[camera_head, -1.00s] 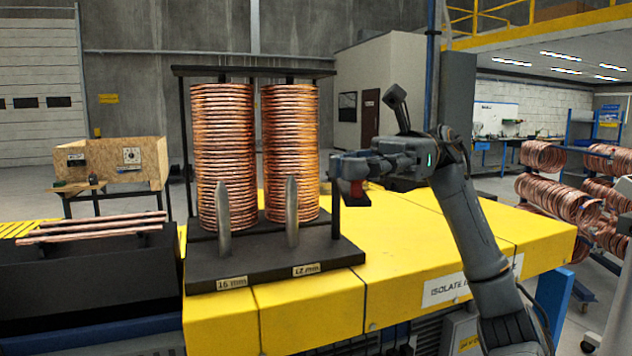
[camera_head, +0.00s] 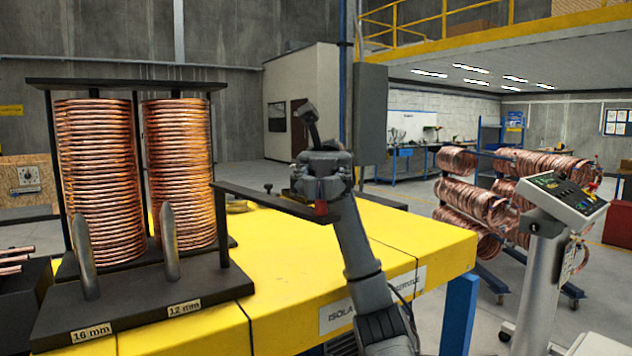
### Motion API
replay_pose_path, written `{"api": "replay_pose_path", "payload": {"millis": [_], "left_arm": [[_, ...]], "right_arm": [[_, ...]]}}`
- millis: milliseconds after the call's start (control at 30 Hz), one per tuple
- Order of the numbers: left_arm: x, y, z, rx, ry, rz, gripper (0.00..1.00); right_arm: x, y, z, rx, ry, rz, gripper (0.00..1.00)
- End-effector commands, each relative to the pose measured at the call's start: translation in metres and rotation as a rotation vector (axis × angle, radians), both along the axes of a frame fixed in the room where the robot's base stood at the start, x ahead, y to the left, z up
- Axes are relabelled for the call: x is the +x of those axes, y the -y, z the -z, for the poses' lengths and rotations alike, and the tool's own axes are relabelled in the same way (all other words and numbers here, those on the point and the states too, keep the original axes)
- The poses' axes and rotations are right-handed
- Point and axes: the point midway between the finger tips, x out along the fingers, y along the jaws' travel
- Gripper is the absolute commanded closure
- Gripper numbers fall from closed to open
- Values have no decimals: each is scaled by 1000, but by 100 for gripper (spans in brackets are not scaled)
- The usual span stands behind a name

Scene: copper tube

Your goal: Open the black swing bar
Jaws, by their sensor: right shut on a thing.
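The black swing bar (camera_head: 265,199) reaches out to the right from a black post at the front right corner of the coil stand (camera_head: 150,308). It stands well away from the two copper coil stacks, the left one (camera_head: 98,185) and the right one (camera_head: 180,175). My right gripper (camera_head: 320,206) is shut on the bar near its outer end, where a small red part shows. The arm partly hides this contact. My left gripper is not in view.
The stand sits on a yellow table (camera_head: 300,250) with free room at its right. A control console (camera_head: 562,200) stands at the right. Copper coils on a rack (camera_head: 470,205) are behind it. Copper tubes (camera_head: 15,258) lie at the far left.

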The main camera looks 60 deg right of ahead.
Motion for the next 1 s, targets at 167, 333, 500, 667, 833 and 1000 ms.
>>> {"api": "replay_pose_path", "payload": {"millis": [167, 333, 500, 667, 833, 1000], "left_arm": [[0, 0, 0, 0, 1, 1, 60], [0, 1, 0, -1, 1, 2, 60], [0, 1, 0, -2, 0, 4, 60], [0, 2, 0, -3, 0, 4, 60], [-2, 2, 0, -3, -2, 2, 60], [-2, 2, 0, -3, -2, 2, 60]], "right_arm": [[3, 1, -1, 9, -12, 5, 100], [3, 1, -1, 9, -12, 6, 77], [3, 1, -1, 7, -9, 4, 49], [2, 0, -1, 5, -6, 2, 49], [1, 0, -1, 3, -3, 1, 49], [1, 0, -6, 2, -2, 1, 49]]}}
